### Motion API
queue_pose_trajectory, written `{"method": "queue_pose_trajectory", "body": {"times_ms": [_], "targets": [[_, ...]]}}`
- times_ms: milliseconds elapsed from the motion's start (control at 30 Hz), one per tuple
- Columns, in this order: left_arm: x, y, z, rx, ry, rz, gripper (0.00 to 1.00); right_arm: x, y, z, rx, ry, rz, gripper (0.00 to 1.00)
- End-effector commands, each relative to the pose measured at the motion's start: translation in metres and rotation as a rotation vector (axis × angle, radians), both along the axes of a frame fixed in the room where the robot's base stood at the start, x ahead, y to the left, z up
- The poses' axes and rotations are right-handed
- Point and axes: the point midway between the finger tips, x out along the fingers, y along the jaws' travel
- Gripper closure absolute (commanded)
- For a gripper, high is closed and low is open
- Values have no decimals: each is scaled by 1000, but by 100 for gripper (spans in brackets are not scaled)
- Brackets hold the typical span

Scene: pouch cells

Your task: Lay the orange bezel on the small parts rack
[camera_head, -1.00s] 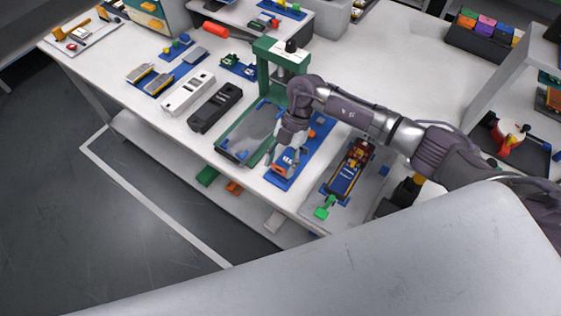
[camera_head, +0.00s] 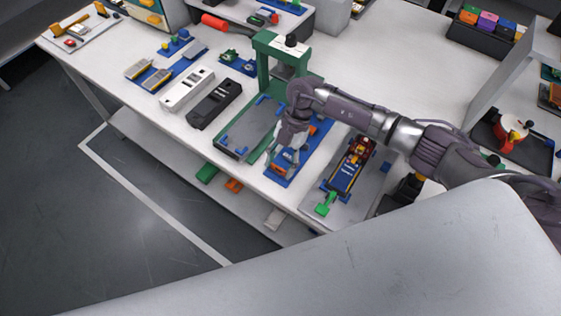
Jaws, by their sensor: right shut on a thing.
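My right gripper (camera_head: 283,156) reaches in from the right over a blue rack (camera_head: 280,178), which looks like the small parts rack. It is shut on a small piece with orange showing at the fingertips, which looks like the orange bezel (camera_head: 271,157). The fingers hide most of it. I cannot tell whether it touches the rack. Another orange part (camera_head: 312,129) shows at the rack's far end, partly behind my wrist. My left gripper is not in view.
A green press frame (camera_head: 263,62) with a grey tray (camera_head: 240,134) stands just left of the rack. A grey board (camera_head: 368,187) with a dark blue and yellow module lies to the right. White and black cases (camera_head: 215,105) lie further left.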

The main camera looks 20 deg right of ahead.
Motion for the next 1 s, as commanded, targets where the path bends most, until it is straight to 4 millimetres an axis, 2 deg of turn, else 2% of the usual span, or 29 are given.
{"method": "queue_pose_trajectory", "body": {"times_ms": [233,267,400,767,867,1000], "targets": [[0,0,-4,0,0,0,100,0,0,-7,0,0,0,59],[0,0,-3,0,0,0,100,0,0,-6,0,0,0,40],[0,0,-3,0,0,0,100,0,0,-5,0,0,1,17],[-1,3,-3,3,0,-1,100,1,-1,-4,1,-1,0,16],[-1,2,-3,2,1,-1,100,4,-4,4,0,-2,0,16],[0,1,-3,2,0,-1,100,12,-15,26,0,-5,0,16]]}}
